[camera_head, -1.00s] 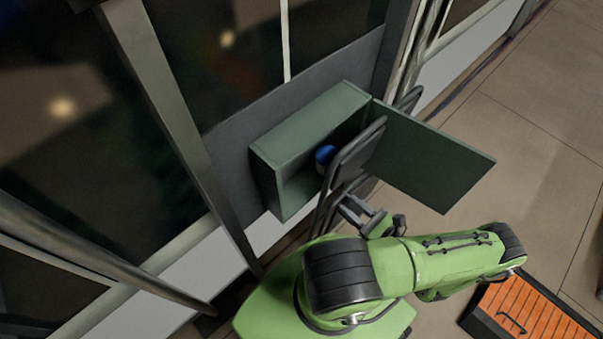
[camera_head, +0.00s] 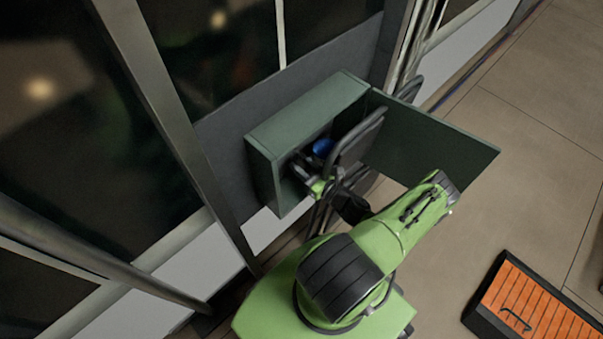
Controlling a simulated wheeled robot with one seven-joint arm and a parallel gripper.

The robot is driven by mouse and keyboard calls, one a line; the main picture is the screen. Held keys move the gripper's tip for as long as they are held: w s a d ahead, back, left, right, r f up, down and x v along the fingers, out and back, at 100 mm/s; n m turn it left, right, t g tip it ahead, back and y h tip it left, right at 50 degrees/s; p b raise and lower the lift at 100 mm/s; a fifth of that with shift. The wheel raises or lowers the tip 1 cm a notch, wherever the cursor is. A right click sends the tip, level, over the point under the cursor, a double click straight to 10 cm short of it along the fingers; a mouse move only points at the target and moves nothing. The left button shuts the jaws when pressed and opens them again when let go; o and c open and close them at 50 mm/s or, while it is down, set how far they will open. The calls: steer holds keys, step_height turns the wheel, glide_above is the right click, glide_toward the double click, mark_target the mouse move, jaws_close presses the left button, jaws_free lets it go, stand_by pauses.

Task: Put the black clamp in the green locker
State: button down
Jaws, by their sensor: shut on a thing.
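A blue-topped round object (camera_head: 323,148) stands inside the locker, just right of my gripper.
A dark chair-like frame (camera_head: 357,137) stands before the locker's right part, close to my arm. A grey post (camera_head: 165,110) rises left of the locker. An orange slatted case (camera_head: 535,308) lies on the floor at lower right.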

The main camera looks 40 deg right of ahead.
step_height(320, 180, down, 4)
steer(key=shift+r+b, duration=0.25)
steer(key=shift+b, duration=0.55)
steer(key=shift+w+f, duration=0.2)
steer(key=shift+r, duration=0.15)
steer(key=c, duration=0.8)
jaws_free()
steer(key=shift+f, duration=0.2)
steer(key=shift+r, duration=0.1)
